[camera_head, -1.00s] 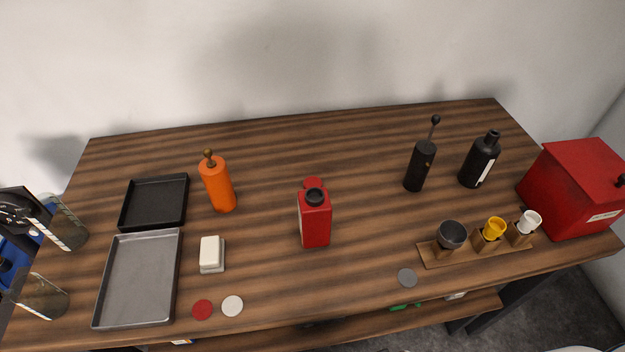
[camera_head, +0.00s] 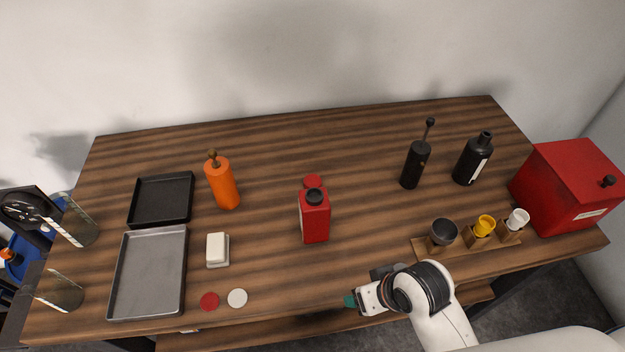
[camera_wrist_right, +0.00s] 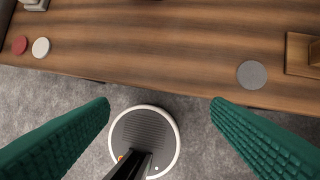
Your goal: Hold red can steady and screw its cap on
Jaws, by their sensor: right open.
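The red can (camera_head: 314,222) stands upright mid-table in the head view, with a dark round neck or opening on top. A red disc (camera_head: 312,181) shows just behind it. Another red disc (camera_head: 209,301) lies flat near the front edge at left; I cannot tell which piece is the can's cap. My right gripper (camera_wrist_right: 160,103) is open and empty, its green fingers wide apart over the floor in front of the table edge. It also shows in the head view (camera_head: 352,301), right of and nearer than the can.
A white disc (camera_head: 237,298) and a grey disc (camera_wrist_right: 251,74) lie near the front edge. A wooden rack (camera_head: 465,247) holds dark, yellow and white cups. Trays (camera_head: 115,315), an orange bottle (camera_head: 222,186), black bottles (camera_head: 474,163) and a red box (camera_head: 570,185) stand around.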

